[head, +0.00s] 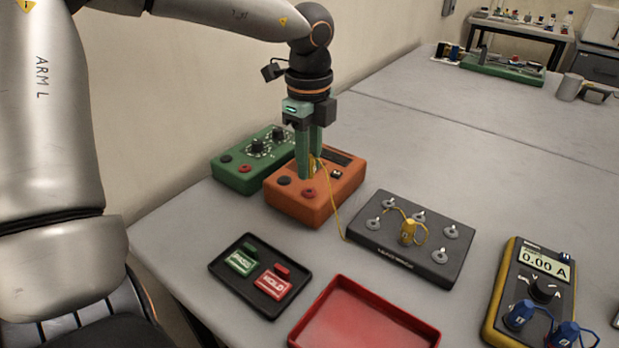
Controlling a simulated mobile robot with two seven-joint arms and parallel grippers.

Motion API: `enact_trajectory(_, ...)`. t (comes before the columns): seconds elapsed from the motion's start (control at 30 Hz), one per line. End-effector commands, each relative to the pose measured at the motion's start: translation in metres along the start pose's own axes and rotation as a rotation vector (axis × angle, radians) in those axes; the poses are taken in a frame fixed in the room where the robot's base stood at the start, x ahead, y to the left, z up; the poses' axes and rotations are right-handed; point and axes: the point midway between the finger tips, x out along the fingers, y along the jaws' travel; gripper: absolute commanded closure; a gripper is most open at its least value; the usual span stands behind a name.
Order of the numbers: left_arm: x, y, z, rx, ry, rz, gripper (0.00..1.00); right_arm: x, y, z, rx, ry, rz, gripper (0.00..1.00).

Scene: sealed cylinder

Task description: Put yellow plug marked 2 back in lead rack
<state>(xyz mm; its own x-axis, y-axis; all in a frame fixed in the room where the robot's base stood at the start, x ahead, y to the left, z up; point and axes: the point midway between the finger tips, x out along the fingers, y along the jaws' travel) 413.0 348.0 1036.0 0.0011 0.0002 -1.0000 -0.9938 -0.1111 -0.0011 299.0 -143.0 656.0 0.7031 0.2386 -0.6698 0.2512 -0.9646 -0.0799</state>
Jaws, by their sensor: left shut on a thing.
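My left gripper (309,164) points down over the orange box (318,196) with its green fingers shut on a yellow plug (313,167). The fingers mostly hide this plug, and its mark cannot be read. I cannot tell whether it is still seated in the box. A thin yellow lead runs from it down to the dark lead rack (385,246), right of the box. Another yellow plug (408,232) stands on the rack among several grey round holders; its mark is too small to read surely. My right gripper is not in view.
A green box (232,176) with knobs stands behind the orange one. In front are a black tray (259,309) with green and red tags and an empty red tray (365,322). A yellow meter (507,280) with blue plugs stands at right.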

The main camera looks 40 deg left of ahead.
Motion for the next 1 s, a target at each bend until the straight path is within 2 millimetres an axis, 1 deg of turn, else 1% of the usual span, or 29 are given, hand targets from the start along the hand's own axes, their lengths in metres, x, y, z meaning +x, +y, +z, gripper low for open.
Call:
enact_trajectory(0.03,-0.004,0.000,0.000,0.000,0.000,-0.001,1.00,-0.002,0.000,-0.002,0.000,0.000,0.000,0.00)
enact_trajectory(0.53,-0.023,0.000,0.000,0.001,-0.001,0.001,1.00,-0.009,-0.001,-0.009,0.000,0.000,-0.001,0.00)
enact_trajectory(0.9,-0.024,0.000,0.000,0.002,0.000,0.001,1.00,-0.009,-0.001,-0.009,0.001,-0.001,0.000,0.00)
enact_trajectory(1.0,-0.025,0.002,0.004,0.020,0.002,-0.001,1.00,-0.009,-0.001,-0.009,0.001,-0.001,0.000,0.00)
